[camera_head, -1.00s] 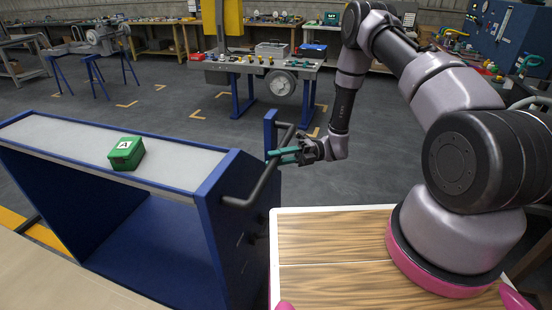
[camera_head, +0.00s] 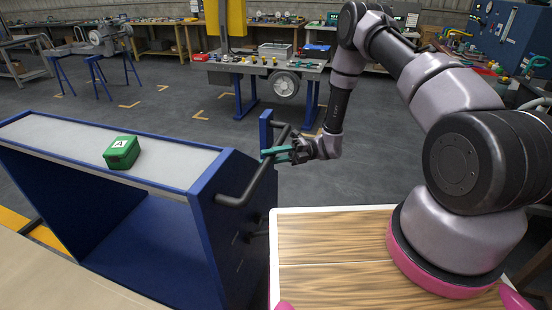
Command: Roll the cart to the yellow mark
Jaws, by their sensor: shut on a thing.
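The blue cart (camera_head: 228,215) stands at the left, with a grey top and an open side. A black bar handle (camera_head: 238,198) runs along its right end. A green box (camera_head: 121,151) marked "A" sits on the cart's top. My gripper (camera_head: 272,154), with green fingers, is shut on the handle near its far end. Yellow marking (camera_head: 14,220) shows on the floor at the far left, partly hidden behind the cart; I cannot tell whether it is the yellow mark.
A beige surface (camera_head: 45,275) lies at the front left, close to the cart. A workbench (camera_head: 262,66) with a wheel-like part stands beyond. Blue trestles (camera_head: 97,75) stand at the back left. Grey floor (camera_head: 170,115) behind the cart is clear, with small yellow corner marks.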

